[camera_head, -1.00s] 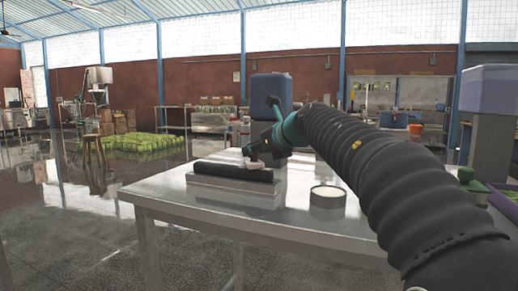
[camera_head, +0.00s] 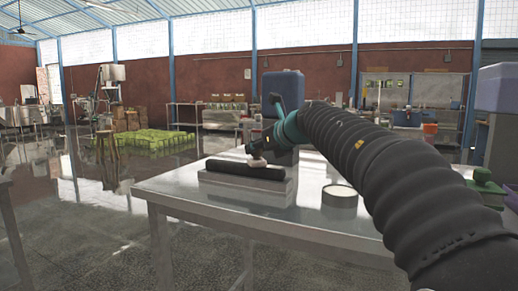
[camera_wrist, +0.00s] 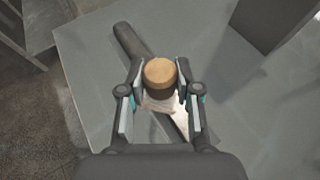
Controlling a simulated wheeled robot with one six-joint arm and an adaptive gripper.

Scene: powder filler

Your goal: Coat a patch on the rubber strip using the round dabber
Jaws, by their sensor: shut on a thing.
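The black rubber strip (camera_head: 232,169) lies along a grey block (camera_head: 222,184) on the metal table. In the wrist view the strip (camera_wrist: 131,42) runs diagonally beneath my gripper (camera_wrist: 160,67). My gripper is shut on the round dabber (camera_wrist: 160,76), which has a tan top, with a finger on each side. The dabber's pale pad (camera_head: 258,162) is over the strip's right part and looks at or very near its surface. I cannot tell whether they touch. A whitish area shows below the dabber in the wrist view; whether it is coating on the strip is unclear.
A round tin (camera_head: 340,196) with pale contents stands on the table (camera_head: 180,188) right of the block. A large blue container (camera_head: 284,93) stands behind my gripper. The table's front left is bare.

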